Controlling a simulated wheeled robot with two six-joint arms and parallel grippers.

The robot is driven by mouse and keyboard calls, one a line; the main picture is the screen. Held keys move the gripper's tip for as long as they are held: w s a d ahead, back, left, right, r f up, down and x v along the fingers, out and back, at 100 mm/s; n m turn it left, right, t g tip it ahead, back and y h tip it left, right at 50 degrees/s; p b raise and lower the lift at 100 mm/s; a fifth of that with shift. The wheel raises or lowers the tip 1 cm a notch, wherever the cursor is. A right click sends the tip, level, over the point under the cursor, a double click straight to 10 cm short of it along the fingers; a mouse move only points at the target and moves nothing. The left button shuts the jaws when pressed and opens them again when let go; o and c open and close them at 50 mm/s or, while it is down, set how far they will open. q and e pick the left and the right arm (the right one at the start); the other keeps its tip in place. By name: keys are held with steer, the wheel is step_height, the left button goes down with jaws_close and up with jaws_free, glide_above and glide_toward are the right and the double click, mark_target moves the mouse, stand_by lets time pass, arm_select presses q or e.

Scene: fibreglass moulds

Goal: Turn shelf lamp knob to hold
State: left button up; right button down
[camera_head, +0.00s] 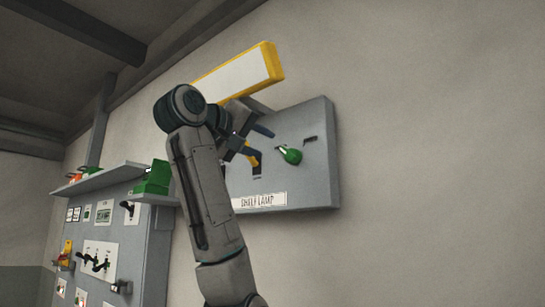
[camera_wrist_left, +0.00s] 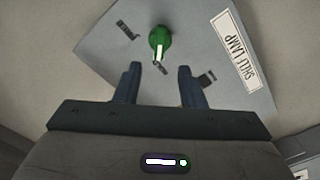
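The green shelf lamp knob (camera_head: 290,155) sits on a grey wall panel (camera_head: 318,180) with a white "SHELF LAMP" label (camera_head: 263,201). In the left wrist view the knob (camera_wrist_left: 159,40) has a white pointer line towards the small middle marking (camera_wrist_left: 162,69), between my fingers. Other small markings lie to either side, too small to read. My left gripper (camera_head: 262,147) is open and empty, its fingers just short of the knob and apart from it. In the wrist view the gripper (camera_wrist_left: 160,70) has one finger on each side below the knob. My right gripper is not in view.
A yellow-framed white sign (camera_head: 245,76) is above the panel, close to my wrist. At left a second board (camera_head: 125,230) carries switches and cards beneath a shelf (camera_head: 100,178) with a green box (camera_head: 152,178). The wall right of the panel is clear.

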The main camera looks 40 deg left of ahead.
arm_select(q)
steer(key=shift+s+d, duration=0.15)
steer(key=shift+s, duration=1.1)
